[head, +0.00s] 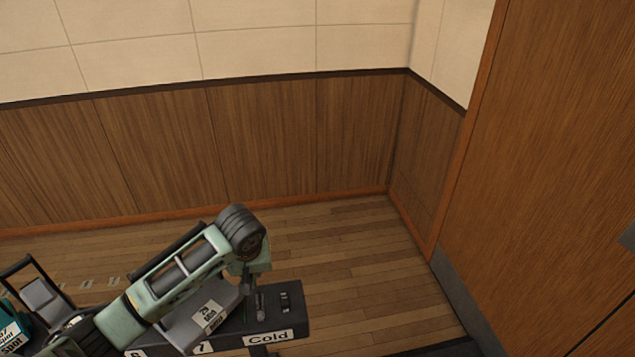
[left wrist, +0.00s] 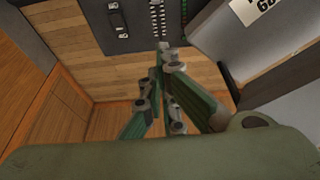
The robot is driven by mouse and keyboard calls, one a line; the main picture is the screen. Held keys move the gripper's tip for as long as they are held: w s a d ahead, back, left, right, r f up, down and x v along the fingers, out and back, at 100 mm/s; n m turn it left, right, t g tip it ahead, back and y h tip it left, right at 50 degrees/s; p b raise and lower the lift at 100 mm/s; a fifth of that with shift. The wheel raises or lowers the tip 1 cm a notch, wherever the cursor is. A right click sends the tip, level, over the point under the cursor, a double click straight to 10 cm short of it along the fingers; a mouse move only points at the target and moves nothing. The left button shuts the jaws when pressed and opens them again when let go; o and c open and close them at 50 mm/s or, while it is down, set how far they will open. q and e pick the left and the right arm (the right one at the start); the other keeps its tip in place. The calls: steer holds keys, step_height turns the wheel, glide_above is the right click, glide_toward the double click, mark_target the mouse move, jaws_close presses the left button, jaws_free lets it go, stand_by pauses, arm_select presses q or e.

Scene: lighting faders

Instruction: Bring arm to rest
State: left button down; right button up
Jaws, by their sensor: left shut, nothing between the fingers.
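My left arm reaches in from the lower left in the head view, with its gripper (head: 261,306) pointing down over the dark fader console (head: 299,318). The console carries a white "Cold" label (head: 268,338) at its right end. A fader with a dark knob (head: 285,297) is just right of the fingers. In the left wrist view the gripper (left wrist: 163,50) is shut and empty, with its tips near the console (left wrist: 138,35). I cannot tell whether they touch it. The fader (left wrist: 117,20) is left of the tips, apart from them. My right gripper is out of view.
A grey piece with a white label (head: 211,315) is beside my arm. Another labelled item (head: 12,336) is at the lower left. A wooden door (head: 560,150) stands at the right. Wood floor (head: 345,240) beyond the console is clear up to the panelled wall (head: 260,145).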

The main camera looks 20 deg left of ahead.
arm_select(q)
steer(key=s+d+f+m+h, duration=0.2)
steer(key=s+d+f+m, duration=0.3)
steer(key=s+d, duration=0.7)
steer(key=s+d+r+m, duration=0.2)
steer(key=s+m, duration=0.1)
steer(key=s, duration=0.9)
step_height(320, 180, down, 26)
steer(key=s+g, duration=0.1)
steer(key=s, duration=0.1)
steer(key=s+a+f+g, duration=0.1)
steer(key=s+a+f, duration=0.2)
steer(key=s+f, duration=1.3)
steer(key=shift+s+a+f+m, duration=0.2)
steer(key=shift+s+f+m, duration=0.2)
steer(key=shift+s, duration=0.25)
